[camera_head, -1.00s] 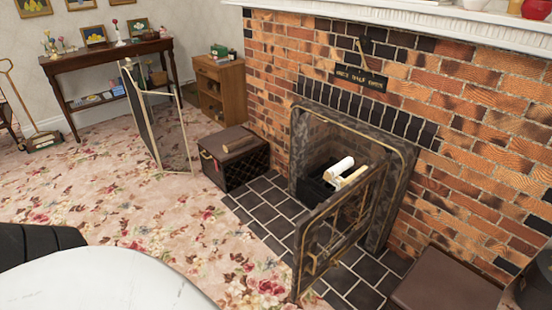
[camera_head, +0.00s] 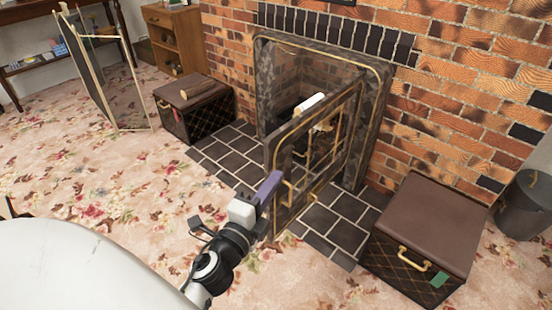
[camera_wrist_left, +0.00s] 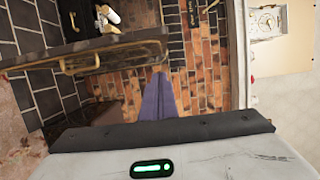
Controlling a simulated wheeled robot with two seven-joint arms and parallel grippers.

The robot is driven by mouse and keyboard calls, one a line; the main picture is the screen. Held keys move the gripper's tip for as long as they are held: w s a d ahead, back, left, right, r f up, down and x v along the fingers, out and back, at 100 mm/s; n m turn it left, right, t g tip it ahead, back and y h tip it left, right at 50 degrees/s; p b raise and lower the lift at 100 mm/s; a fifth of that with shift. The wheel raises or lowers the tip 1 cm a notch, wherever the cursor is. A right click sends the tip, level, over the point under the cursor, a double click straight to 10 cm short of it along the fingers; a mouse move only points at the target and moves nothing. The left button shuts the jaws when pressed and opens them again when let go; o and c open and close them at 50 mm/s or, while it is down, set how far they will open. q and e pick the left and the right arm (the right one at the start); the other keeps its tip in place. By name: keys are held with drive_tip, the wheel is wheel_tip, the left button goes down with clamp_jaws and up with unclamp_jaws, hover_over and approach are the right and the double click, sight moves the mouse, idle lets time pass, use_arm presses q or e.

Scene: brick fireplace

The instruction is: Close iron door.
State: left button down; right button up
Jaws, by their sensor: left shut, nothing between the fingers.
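The iron door (camera_head: 325,150) has a brass-trimmed frame and stands open, swung out from the right side of the fireplace opening (camera_head: 262,85) over the dark hearth tiles. My left gripper (camera_head: 268,187) has its purple fingers shut and empty beside the door's free edge in the head view. In the left wrist view the shut fingers (camera_wrist_left: 158,98) show just right of the door's rail (camera_wrist_left: 112,45), and a brass handle (camera_wrist_left: 78,64) is on the door. I cannot tell whether the fingers touch the door. My right gripper is not in view.
A brown-topped box (camera_head: 430,225) stands right of the hearth, with a dark bucket (camera_head: 525,205) beyond it. Another box (camera_head: 195,110) with logs on top stands left of the hearth. A folding screen (camera_head: 105,75) is farther left. Carpet in front is clear.

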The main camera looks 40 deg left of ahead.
sight(275, 153)
use_arm(q)
drive_tip(key=shift+w+a+p, duration=0.25)
drive_tip(key=shift+w+a, duration=0.7)
drive_tip(key=shift+w, duration=0.5)
drive_tip(key=shift+w+a+p, duration=0.25)
drive_tip(key=shift+w+a, duration=0.7)
drive_tip(key=shift+w, duration=0.55)
drive_tip(key=shift+w+a+p, duration=0.25)
drive_tip(key=shift+w+a, duration=0.7)
drive_tip(key=shift+w, duration=0.5)
drive_tip(key=shift+a, duration=0.1)
